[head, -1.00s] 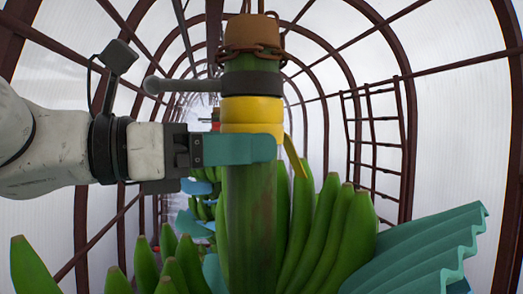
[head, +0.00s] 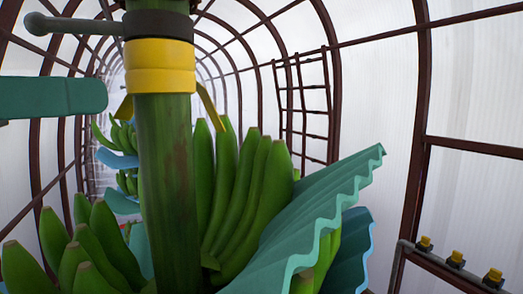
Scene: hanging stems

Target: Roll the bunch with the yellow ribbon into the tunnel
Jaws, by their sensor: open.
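The bunch hangs on a thick green stem (head: 168,190) left of centre in the head view. A yellow ribbon (head: 160,66) is wrapped around the stem, with two loose tails, under a dark band (head: 158,25). Green bananas (head: 240,195) fan out around the stem, and a wavy teal sheet (head: 325,210) lies against them at the right. My gripper (head: 60,97) shows at the left edge as a teal finger. It is open, level with the area just below the ribbon, with a gap between its tip and the stem. The rest of my gripper is out of frame.
The tunnel (head: 330,80) has dark arched ribs and pale translucent walls. More bunches (head: 120,140) hang farther back, behind the stem. A ladder-like frame (head: 302,100) stands at the right wall. A rail with several yellow-topped fittings (head: 455,258) is at lower right.

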